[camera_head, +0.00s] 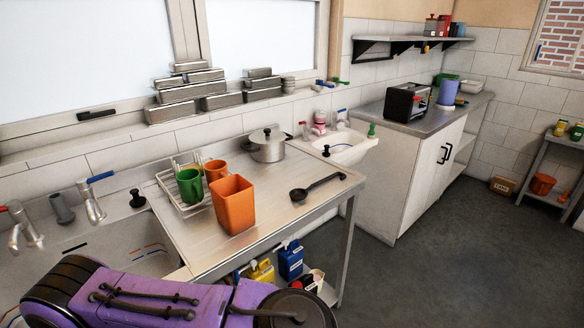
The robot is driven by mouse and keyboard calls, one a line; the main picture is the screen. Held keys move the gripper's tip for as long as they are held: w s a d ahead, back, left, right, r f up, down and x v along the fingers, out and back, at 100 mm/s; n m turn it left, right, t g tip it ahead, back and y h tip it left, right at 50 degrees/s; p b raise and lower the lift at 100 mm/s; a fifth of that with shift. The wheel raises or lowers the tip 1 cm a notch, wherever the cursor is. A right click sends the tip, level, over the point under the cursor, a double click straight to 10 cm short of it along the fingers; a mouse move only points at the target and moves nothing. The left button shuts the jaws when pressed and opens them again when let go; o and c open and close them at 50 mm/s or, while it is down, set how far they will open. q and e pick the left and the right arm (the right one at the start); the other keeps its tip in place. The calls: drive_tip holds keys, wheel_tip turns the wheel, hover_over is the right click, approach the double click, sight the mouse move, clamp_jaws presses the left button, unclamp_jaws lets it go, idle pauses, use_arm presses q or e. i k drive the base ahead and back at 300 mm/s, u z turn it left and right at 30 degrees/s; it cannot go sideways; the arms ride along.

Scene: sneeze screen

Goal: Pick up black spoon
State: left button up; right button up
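The black spoon (316,187) lies on the metal draining table near its right end. Its round bowl points left and its handle runs up to the right, close to the table's right edge. Nothing covers it. A purple and black part of my own arm crosses the bottom left of the view, in front of the sink and the table's near corner. Neither of my grippers shows in the view.
An orange square container (233,204) stands left of the spoon. Behind it are a wire rack with a green mug (190,187) and a lidded pot (267,146). The table (262,220) is clear around the spoon. Bottles sit on a shelf below.

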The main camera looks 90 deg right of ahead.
sight(298, 195)
drive_tip(key=z, duration=2.6)
